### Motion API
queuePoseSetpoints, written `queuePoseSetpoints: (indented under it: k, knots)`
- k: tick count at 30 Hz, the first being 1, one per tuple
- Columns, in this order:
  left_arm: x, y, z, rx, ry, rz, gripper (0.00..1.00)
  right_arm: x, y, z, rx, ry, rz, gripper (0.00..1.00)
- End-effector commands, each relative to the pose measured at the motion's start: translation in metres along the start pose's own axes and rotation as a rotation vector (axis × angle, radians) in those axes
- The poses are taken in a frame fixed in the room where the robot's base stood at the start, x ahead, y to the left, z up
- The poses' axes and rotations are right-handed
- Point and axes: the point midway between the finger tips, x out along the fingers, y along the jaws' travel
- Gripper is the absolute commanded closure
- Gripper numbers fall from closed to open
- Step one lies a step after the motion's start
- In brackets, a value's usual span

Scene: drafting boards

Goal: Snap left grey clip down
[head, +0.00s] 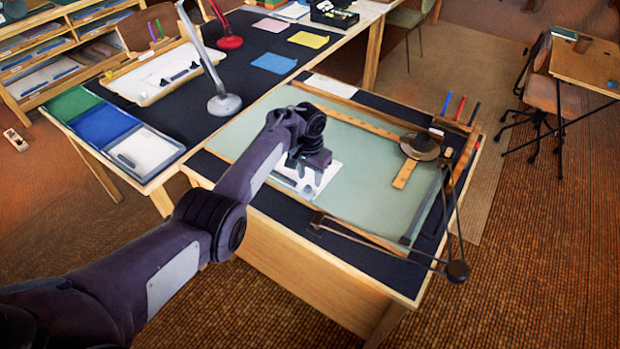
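My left arm reaches in from the lower left over the drafting board (365,165). Its gripper (308,178) points down over a white sheet (328,172) on the board's near left part. A small grey piece (307,191) shows at the sheet's near edge, just below the fingertips. It may be the left grey clip, but it is too small to tell whether it is up or down, or whether the gripper touches it. The finger gap is too small to judge. My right gripper is not in view.
A black arm with a round knob (457,271) juts past the board's near right corner. A dark round object (420,147) sits at the right, by several pens. At the left, a table holds coloured trays (104,122) and a lamp base (224,104). The board's middle is clear.

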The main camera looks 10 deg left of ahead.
Motion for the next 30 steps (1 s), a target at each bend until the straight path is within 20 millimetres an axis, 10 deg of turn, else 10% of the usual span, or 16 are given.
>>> queuePoseSetpoints:
  k: [10,30]
  knots:
    - [-0.047,0.001,-0.001,0.001,0.0,0.001,0.62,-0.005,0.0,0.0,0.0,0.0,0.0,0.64]
    - [-0.035,-0.003,0.011,-0.017,0.007,-0.008,0.62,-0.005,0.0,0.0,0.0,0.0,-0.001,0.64]
